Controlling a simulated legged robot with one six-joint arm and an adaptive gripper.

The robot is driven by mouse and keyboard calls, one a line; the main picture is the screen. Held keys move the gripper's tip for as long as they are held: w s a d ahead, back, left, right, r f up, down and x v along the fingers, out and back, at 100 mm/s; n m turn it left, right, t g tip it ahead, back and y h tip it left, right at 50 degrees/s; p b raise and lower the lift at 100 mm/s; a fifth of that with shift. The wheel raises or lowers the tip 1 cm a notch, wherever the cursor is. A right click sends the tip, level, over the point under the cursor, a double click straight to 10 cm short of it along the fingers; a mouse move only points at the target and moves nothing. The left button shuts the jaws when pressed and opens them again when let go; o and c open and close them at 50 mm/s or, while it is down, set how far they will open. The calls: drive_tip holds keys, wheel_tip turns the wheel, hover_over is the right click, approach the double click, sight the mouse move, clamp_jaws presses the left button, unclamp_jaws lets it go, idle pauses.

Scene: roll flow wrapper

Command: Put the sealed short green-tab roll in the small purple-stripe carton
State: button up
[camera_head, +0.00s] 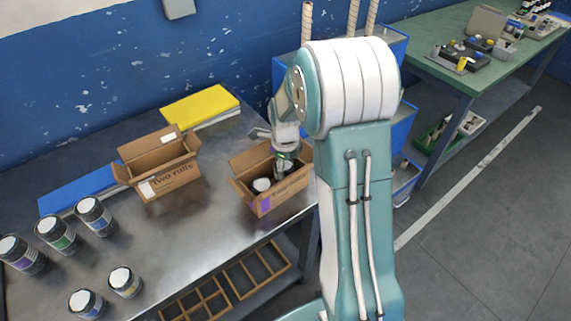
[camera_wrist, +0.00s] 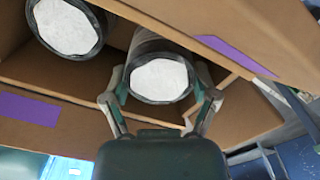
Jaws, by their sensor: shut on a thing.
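The small purple-stripe carton (camera_head: 265,204) stands open on the metal table, and its purple marks show in the wrist view (camera_wrist: 28,110). My gripper (camera_head: 284,166) reaches down into it. In the wrist view my gripper (camera_wrist: 160,98) is shut on a dark roll with a white end (camera_wrist: 160,80), one finger on each side. The held roll is inside the carton's opening; its tab colour is hidden, and I cannot tell whether it touches the bottom. A second white-ended roll (camera_wrist: 68,26) is in the carton beside it, also seen in the head view (camera_head: 262,184).
Rolls with purple (camera_head: 22,257), green (camera_head: 59,237) and blue (camera_head: 96,217) labels, and two shorter ones (camera_head: 87,304) (camera_head: 125,283), stand at the left. The middle tabletop is clear.

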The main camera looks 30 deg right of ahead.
sight(286, 165)
drive_tip(key=shift+d+f, duration=0.1)
drive_tip(key=shift+d, duration=0.05)
drive_tip(key=o, duration=1.1)
drive_tip(key=shift+d, duration=0.15)
drive_tip(key=shift+o, duration=0.2)
wheel_tip(286, 165, up, 13)
drive_tip(key=s+a+r+n+t, duration=0.3)
drive_tip(key=s+a+r+n, duration=0.4)
drive_tip(key=s+n, duration=0.4)
drive_tip(key=s+a+r+n+t, duration=0.2)
drive_tip(key=s+a+n, duration=0.1)
drive_tip(key=s+n, duration=0.9)
drive_tip(key=n, duration=0.4)
drive_tip(key=shift+r+t, duration=0.15)
drive_tip(key=shift+t, duration=0.15)
drive_tip(key=shift+a, duration=0.1)
